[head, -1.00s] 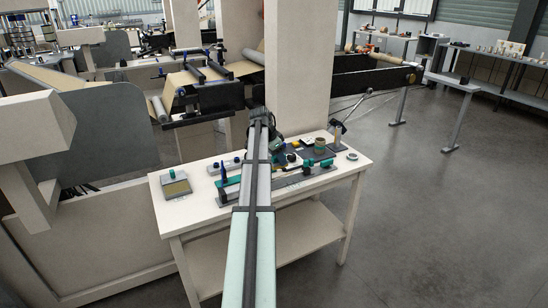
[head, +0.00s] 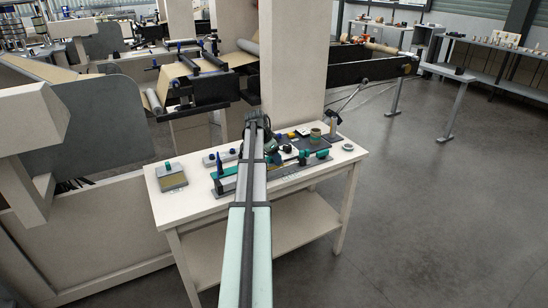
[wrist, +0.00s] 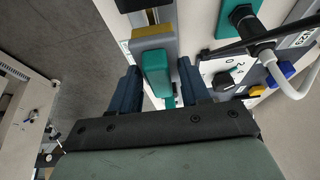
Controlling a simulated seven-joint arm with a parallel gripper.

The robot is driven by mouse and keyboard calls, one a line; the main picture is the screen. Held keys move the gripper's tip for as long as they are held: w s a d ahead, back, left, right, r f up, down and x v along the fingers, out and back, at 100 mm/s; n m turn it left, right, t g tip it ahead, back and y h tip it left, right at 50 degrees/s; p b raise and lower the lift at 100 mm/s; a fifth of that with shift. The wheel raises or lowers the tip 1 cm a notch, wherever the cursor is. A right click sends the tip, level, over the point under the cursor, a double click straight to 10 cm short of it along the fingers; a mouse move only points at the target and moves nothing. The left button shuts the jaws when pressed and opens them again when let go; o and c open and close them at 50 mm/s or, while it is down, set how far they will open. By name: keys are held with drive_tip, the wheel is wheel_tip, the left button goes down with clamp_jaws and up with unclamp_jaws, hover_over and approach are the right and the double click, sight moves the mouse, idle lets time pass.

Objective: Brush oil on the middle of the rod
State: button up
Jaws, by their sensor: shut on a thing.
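In the wrist view my gripper (wrist: 158,68) has its two dark blue fingers on either side of a teal handle (wrist: 157,78). The handle joins a grey block with a tan strip; I cannot tell whether this is the brush. In the head view my arm covers the middle of the workbench, and the fingers and what they hold are hidden behind it. A long grey fixture with teal parts (head: 318,155) runs across the bench on both sides of my arm. The rod seems to lie along it, but its middle is not clear.
A grey pad with a teal knob (head: 172,176) lies at the bench's left. A green-brown roll (head: 315,134) and a small ring (head: 348,147) are at the right. A beige column (head: 287,60) rises behind the bench (head: 200,204). The front right corner is clear.

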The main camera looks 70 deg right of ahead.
drive_tip(key=shift+f, duration=0.5)
idle(0.9)
drive_tip(key=shift+s, duration=0.1)
drive_tip(key=shift+s+d, duration=0.8)
drive_tip(key=shift+d, duration=0.1)
drive_tip(key=shift+s+d, duration=0.1)
drive_tip(key=shift+s+d, duration=0.8)
drive_tip(key=shift+s, duration=0.05)
drive_tip(key=shift+s+d, duration=0.1)
drive_tip(key=shift+s+d, duration=0.75)
drive_tip(key=shift+d, duration=0.05)
drive_tip(key=shift+r, duration=0.15)
